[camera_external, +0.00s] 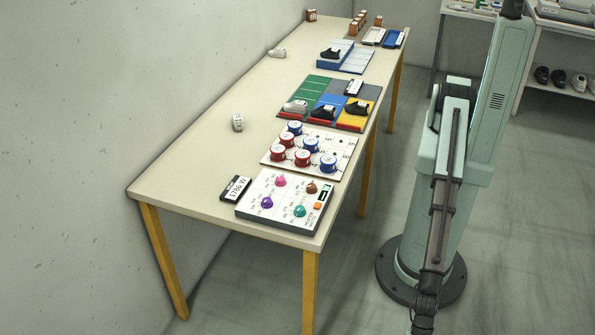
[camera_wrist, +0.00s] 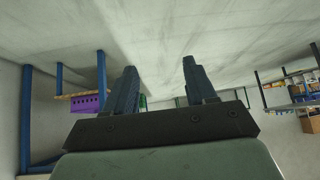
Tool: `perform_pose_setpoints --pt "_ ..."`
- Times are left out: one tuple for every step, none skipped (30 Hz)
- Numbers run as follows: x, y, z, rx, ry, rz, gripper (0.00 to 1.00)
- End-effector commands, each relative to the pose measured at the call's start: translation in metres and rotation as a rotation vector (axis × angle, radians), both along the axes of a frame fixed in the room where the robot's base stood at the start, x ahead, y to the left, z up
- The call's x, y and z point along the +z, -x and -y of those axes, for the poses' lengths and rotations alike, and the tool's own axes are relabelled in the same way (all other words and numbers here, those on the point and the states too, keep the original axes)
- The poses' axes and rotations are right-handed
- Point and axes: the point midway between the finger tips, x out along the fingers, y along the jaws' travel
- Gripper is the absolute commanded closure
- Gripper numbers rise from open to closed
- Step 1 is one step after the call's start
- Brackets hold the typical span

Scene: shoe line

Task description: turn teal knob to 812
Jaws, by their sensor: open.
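The teal knob (camera_external: 299,210) sits on a white control panel (camera_external: 277,219) at the near end of the long table, in the external view. A purple knob (camera_external: 267,202), a pink knob (camera_external: 280,181) and a brown knob (camera_external: 311,188) share the panel. Small dial labels surround the knobs but are too small to read. My gripper (camera_wrist: 158,85) shows in the wrist view with its two fingers apart and nothing between them. In the external view my arm stands right of the table, away from the panel, and the fingers cannot be made out there.
A black display reading about 1786 W (camera_external: 235,189) lies left of the panel. A board with red and blue round pieces (camera_external: 333,140) lies behind it, then coloured trays (camera_external: 313,88) with shoes. The table's left side (camera_external: 190,160) is mostly clear.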

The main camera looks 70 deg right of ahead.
Motion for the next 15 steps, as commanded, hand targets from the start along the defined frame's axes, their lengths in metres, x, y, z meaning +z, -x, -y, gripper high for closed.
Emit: perform_pose_setpoints --pt "0.008 0.014 -0.010 0.027 -0.015 0.008 0.44" --pt "0.013 0.021 -0.014 0.043 -0.021 0.014 0.44" --pt "0.019 0.027 -0.019 0.065 -0.026 0.025 0.44" --pt "0.024 0.030 -0.022 0.079 -0.029 0.032 0.44" --pt "0.029 0.032 -0.025 0.093 -0.032 0.042 0.44" --pt "0.035 0.033 -0.029 0.109 -0.034 0.055 0.44" --pt "0.039 0.033 -0.032 0.124 -0.035 0.065 0.44" --pt "0.044 0.033 -0.034 0.136 -0.033 0.075 0.44" --pt "0.051 0.031 -0.038 0.154 -0.034 0.091 0.44" --pt "0.056 0.030 -0.040 0.167 -0.031 0.102 0.44" --pt "0.060 0.027 -0.042 0.180 -0.028 0.115 0.44" --pt "0.068 0.022 -0.045 0.199 -0.025 0.132 0.44" --pt "0.074 0.018 -0.047 0.213 -0.021 0.146 0.44" --pt "0.079 0.013 -0.050 0.227 -0.017 0.160 0.44" --pt "0.088 0.005 -0.052 0.247 -0.010 0.181 0.44"
